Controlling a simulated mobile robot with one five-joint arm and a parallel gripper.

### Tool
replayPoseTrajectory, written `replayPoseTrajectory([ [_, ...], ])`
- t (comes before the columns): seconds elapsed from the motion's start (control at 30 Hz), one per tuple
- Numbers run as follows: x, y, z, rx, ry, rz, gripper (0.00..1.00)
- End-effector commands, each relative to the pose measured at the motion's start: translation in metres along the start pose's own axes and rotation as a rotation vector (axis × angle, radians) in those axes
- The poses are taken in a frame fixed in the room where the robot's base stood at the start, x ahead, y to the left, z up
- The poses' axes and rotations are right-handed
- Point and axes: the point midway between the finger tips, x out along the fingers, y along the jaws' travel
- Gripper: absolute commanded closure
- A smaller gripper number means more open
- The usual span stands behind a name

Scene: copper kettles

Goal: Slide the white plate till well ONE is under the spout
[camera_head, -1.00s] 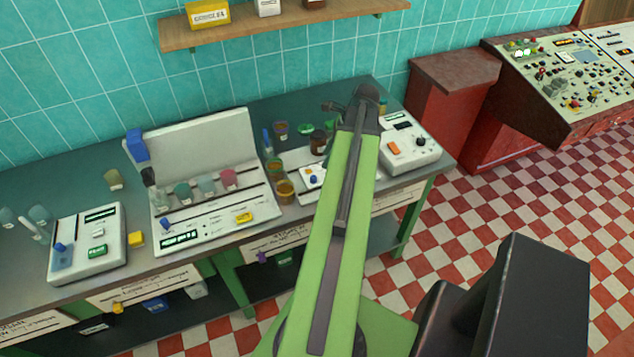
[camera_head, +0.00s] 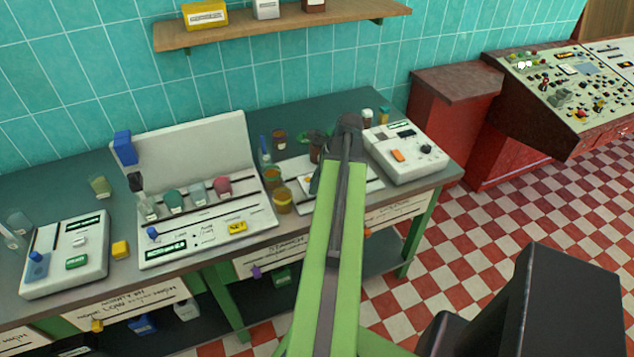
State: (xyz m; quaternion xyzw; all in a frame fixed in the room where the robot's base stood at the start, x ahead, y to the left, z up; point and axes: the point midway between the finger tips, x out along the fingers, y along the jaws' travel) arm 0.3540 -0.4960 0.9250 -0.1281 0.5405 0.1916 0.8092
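A flat white piece (camera_head: 297,167) lies on the bench, partly hidden behind my green arm. It may be the white plate, but its wells and their labels cannot be made out. No spout can be clearly identified; the arm covers the middle of this area. My gripper (camera_head: 318,178) is at the far end of the arm, over or in front of the white piece. It is small and dark, and I cannot tell whether it touches anything or how its fingers stand.
A white instrument with a tall back panel (camera_head: 202,140) stands left of the arm, with several coloured vessels. Amber jars (camera_head: 283,200) stand close to the arm's left. A white meter (camera_head: 404,152) stands to the right. Another white box (camera_head: 66,255) is at far left.

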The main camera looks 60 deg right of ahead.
Motion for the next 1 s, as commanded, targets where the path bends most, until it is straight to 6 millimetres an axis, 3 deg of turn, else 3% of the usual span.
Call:
replayPoseTrajectory([
  [0.03, 0.0000, 0.0000, -0.0001, 0.000, 0.000, 0.000, 0.75],
  [0.23, 0.0000, 0.0002, -0.0002, 0.000, 0.000, 0.001, 1.00],
  [1.0, 0.0001, 0.0008, -0.0008, 0.000, 0.002, 0.002, 1.00],
])
